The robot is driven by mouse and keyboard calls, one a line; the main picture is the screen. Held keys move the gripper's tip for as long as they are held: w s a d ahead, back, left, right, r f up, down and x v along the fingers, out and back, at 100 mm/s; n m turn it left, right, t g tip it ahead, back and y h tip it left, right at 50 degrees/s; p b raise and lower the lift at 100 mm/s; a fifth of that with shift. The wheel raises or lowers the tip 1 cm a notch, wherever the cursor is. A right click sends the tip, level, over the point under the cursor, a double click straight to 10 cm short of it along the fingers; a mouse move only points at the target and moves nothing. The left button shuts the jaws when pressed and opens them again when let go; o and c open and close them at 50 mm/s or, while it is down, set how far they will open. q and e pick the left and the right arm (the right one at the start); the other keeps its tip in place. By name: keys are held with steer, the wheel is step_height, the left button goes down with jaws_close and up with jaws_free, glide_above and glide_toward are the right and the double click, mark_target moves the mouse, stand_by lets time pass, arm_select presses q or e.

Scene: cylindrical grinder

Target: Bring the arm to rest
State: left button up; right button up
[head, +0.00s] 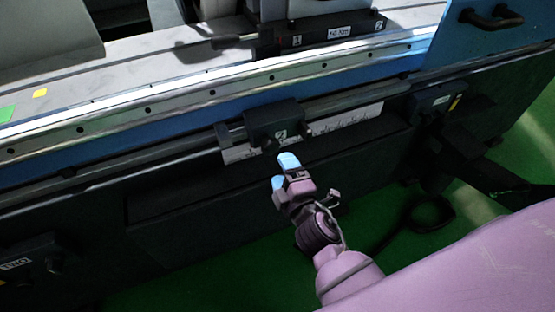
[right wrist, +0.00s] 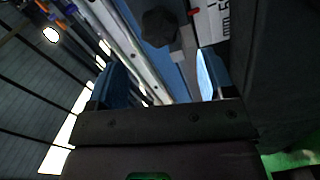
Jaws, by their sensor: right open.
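My right arm, purple, comes in from the lower right of the head view. Its gripper (head: 283,171) has blue fingertips and is just below a black clamp block on the grinder's front rail. The same gripper shows in the right wrist view (right wrist: 163,88), with its two blue fingers apart and nothing held between them. Beyond the fingers, that view shows a black knob (right wrist: 160,27) and part of a white scale (right wrist: 212,22). I cannot tell whether the fingertips touch the block. My left gripper is not in view.
The cylindrical grinder (head: 160,120) spans the head view, with a long rail and the black clamp block (head: 276,122) in front of a ruled scale (head: 345,118). A black handle (head: 490,17) is at the upper right. Green floor (head: 190,278) lies open below the machine.

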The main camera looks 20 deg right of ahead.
steer(key=shift+s, duration=0.6)
